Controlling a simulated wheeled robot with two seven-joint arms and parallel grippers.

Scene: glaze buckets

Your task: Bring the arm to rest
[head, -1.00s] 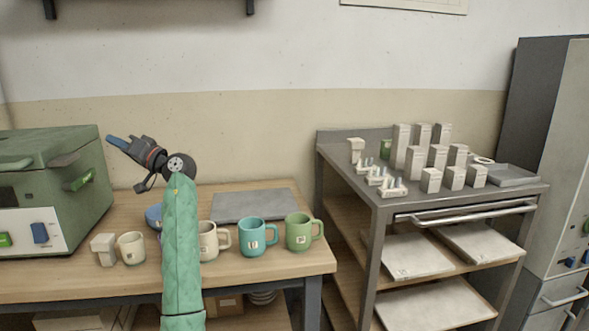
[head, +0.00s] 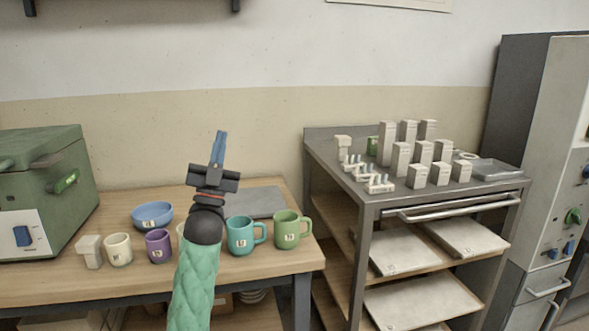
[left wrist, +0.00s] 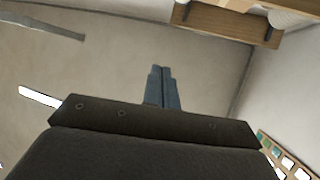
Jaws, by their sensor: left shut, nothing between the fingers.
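My left gripper (head: 220,148) is raised above the wooden table (head: 285,262), in front of the wall, with its blue fingers pointing up. The fingers are together with nothing between them. They also show closed in the left wrist view (left wrist: 162,88), against bare wall and ceiling surfaces. My green-sleeved left arm comes up from the bottom of the head view and hides part of the row of mugs. My right gripper is not in view.
On the table stand a blue bowl (head: 152,215), a cream cup (head: 118,249), a purple mug (head: 158,246), a teal mug (head: 240,236) and a green mug (head: 287,231). A green kiln-like box (head: 40,170) is at left. A metal cart (head: 372,207) with white blocks stands at right.

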